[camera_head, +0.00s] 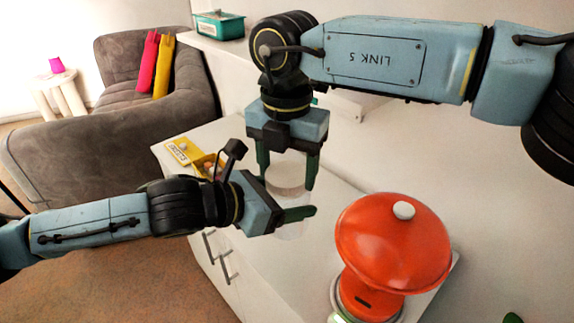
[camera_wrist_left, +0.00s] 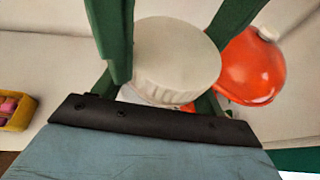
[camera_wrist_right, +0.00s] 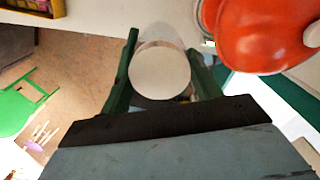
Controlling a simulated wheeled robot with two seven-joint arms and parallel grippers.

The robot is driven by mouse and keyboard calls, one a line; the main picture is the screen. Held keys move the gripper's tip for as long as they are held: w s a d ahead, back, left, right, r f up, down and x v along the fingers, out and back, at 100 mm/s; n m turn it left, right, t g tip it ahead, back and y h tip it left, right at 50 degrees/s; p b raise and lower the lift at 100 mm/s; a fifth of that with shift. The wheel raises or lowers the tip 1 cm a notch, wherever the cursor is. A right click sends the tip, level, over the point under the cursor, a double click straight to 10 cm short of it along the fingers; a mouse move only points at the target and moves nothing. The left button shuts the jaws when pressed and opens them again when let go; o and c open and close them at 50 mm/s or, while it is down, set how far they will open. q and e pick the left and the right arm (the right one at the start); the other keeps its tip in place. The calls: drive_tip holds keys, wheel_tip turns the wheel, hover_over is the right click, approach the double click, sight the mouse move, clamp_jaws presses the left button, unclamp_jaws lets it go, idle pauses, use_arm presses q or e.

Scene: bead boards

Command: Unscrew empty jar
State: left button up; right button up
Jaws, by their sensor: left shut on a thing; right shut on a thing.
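The jar's pale round lid (camera_head: 287,175) is seen from the side in the head view, with its clear jar body (camera_head: 292,230) partly showing beneath. My right gripper (camera_head: 288,180) comes down from above and is shut around the lid. The flat lid top also shows between its fingers in the right wrist view (camera_wrist_right: 160,73). My left gripper (camera_head: 288,220) reaches in from the left, low beside the jar, and is shut on the jar body; its grip is partly hidden. The ribbed lid stands above it in the left wrist view (camera_wrist_left: 175,60).
A large orange domed device (camera_head: 392,245) stands close to the right of the jar on the white counter (camera_head: 335,185). A yellow tray (camera_head: 185,155) with small items lies behind to the left. A teal box (camera_head: 219,25) sits on a shelf at the back.

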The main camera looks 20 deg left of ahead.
drive_tip(key=n, duration=0.3)
drive_tip(key=shift+d, duration=0.1)
drive_tip(key=o, duration=1)
drive_tip(key=shift+o, duration=0.4)
drive_tip(key=shift+s+a, duration=0.1)
drive_tip(key=shift+a, duration=0.1)
drive_tip(key=shift+r, duration=0.1)
